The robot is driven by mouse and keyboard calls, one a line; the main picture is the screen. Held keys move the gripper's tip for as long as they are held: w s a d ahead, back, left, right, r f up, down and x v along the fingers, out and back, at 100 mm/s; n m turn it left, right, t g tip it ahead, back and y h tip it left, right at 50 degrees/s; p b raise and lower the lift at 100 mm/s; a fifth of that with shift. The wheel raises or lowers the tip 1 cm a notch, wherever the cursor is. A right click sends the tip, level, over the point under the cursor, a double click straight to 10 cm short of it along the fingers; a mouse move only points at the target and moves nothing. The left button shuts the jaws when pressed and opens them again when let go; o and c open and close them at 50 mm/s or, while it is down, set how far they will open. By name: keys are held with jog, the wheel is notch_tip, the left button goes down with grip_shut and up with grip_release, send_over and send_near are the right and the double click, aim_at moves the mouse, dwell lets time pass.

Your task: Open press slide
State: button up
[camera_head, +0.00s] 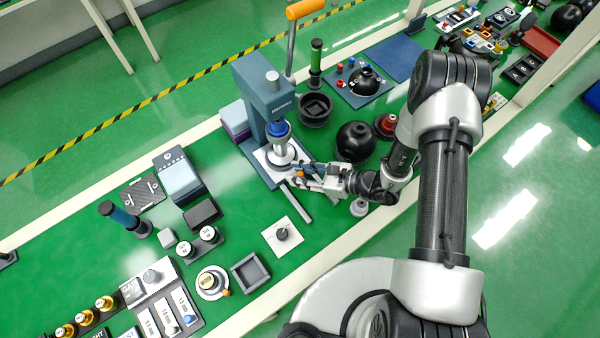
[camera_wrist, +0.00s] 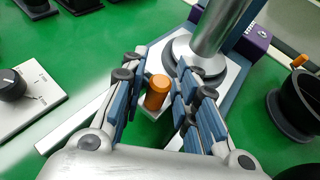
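The press (camera_head: 265,85) is a blue-grey frame with a vertical ram (camera_head: 278,130) over a pale base plate. Its slide carries a small orange knob (camera_head: 299,174) at the front of the plate. In the wrist view the orange knob (camera_wrist: 157,92) stands between my two fingers, with narrow gaps beside it. My gripper (camera_head: 305,174) is at the front right of the press base, and its open fingers (camera_wrist: 158,98) straddle the knob. The ram also shows in the wrist view (camera_wrist: 220,25) above the light plate (camera_wrist: 228,78). Contact with the knob cannot be made out.
A long pale bar (camera_head: 300,203) lies in front of the press. A black sphere (camera_head: 355,142) and a dark cup (camera_head: 315,110) stand to its right. A purple box (camera_head: 235,119) is at its left. A plate with a black knob (camera_head: 283,234) lies nearer the front edge.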

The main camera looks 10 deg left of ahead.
grip_shut()
dwell(0.3)
jog(key=shift+d, duration=0.1)
jog(key=s+d, duration=0.6)
jog(key=d, duration=0.1)
jog(key=s+d, duration=0.3)
jog(key=shift+s+d, duration=0.15)
jog(key=shift+d, duration=0.25)
jog(key=shift+f, duration=0.1)
jog(key=shift+s, duration=0.1)
jog(key=shift+o, duration=1.7)
grip_release()
